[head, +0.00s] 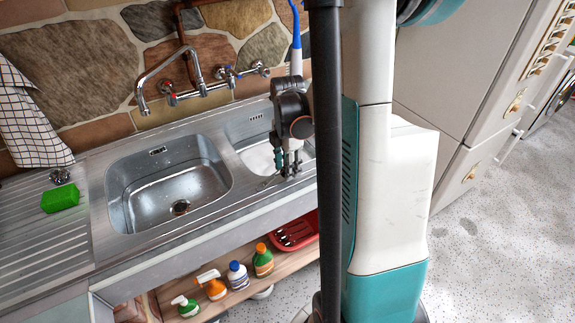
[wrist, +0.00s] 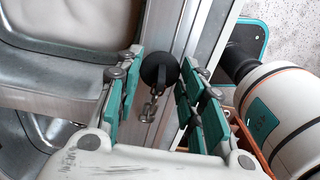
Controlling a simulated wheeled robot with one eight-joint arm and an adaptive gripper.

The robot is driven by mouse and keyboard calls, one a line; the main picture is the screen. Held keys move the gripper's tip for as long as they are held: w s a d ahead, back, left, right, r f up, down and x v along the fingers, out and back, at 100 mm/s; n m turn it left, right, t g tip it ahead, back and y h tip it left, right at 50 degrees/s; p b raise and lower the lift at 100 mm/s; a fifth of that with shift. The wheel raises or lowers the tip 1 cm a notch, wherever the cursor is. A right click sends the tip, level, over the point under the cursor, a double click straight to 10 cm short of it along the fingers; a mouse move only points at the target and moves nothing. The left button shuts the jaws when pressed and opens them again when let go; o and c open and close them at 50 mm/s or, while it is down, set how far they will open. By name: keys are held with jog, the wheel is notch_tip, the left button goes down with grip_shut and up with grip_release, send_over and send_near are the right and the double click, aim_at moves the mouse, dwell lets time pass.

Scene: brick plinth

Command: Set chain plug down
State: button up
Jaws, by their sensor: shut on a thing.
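The chain plug (wrist: 157,68) is a round black disc with a short metal chain, seen in the wrist view between the tips of my gripper (wrist: 159,62). The green-padded fingers close on it from both sides. In the head view my gripper (head: 290,168) points down at the front rim of the steel sink unit (head: 238,188), by the small right basin (head: 258,157). The plug is too small to make out there. In the wrist view it appears over the metal front ledge (wrist: 182,28); I cannot tell whether it touches it.
The large basin (head: 150,195) is empty. A green sponge (head: 60,197) and a small metal piece (head: 60,176) lie on the left drainboard. The tap (head: 165,70) stands behind. Several bottles (head: 237,275) and a red rack (head: 295,232) are on the shelf below.

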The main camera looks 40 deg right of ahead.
jog(key=shift+f, duration=0.15)
jog(key=o, duration=1)
notch_tip(320, 180, up, 13)
jog(key=p, duration=0.4)
jog(key=shift+r+p, duration=0.2)
jog(key=shift+p, duration=0.15)
